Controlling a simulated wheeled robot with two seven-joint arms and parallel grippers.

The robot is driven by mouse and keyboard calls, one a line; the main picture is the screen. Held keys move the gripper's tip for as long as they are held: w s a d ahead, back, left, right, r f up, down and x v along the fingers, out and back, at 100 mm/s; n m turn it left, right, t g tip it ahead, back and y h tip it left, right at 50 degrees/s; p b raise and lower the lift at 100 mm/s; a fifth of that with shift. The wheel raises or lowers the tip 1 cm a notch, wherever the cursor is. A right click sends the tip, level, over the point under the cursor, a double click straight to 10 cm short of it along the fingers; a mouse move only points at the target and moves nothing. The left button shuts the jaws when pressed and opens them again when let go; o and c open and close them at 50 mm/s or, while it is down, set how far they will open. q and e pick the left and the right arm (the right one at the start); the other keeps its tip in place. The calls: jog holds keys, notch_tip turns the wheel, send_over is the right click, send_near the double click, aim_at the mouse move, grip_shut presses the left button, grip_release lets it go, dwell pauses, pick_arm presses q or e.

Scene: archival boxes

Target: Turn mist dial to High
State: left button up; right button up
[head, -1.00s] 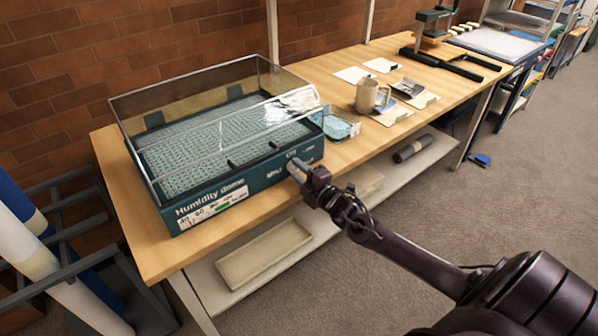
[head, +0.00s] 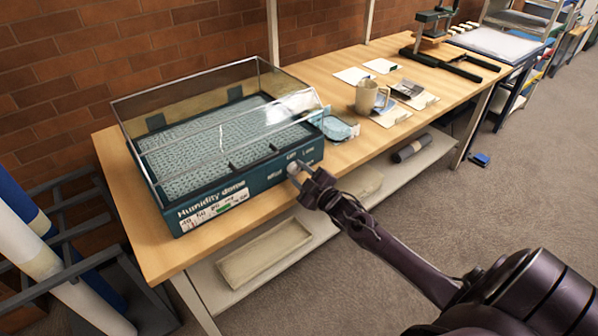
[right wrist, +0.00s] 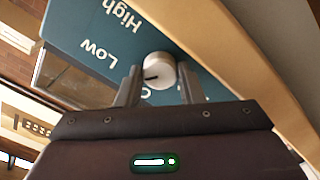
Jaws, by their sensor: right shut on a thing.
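The humidity dome (head: 215,205) is a teal box with a clear cover on the wooden table. Its mist dial (right wrist: 160,66) is a small white knob on the teal front panel, with a dark pointer mark on its left side in the right wrist view. The labels Low and High show upside down on the panel, with part of another label below the knob. The mark points left, roughly between Low and the partly hidden label. My right gripper (right wrist: 158,85) is shut on the dial, one finger on each side. In the head view, my right gripper (head: 294,170) covers the dial.
A mug (head: 367,96), cards and a blue tray (head: 338,129) lie on the table (head: 345,150) right of the dome. A lower shelf (head: 225,300) holds a beige tray (head: 262,254). Rolls stand in a rack at left. The floor at right is clear.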

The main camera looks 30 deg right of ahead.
jog(key=m, duration=0.3)
jog(key=shift+m+p, duration=0.4)
jog(key=m+p, duration=0.1)
jog(key=m, duration=0.3)
jog(key=m+p, duration=0.1)
jog(key=m, duration=0.4)
jog(key=shift+m, duration=0.3)
jog(key=shift+m+p, duration=0.55)
jog(key=shift+m, duration=1.05)
jog(key=o, duration=0.7)
jog(key=s, duration=0.8)
jog(key=shift+d, duration=0.3)
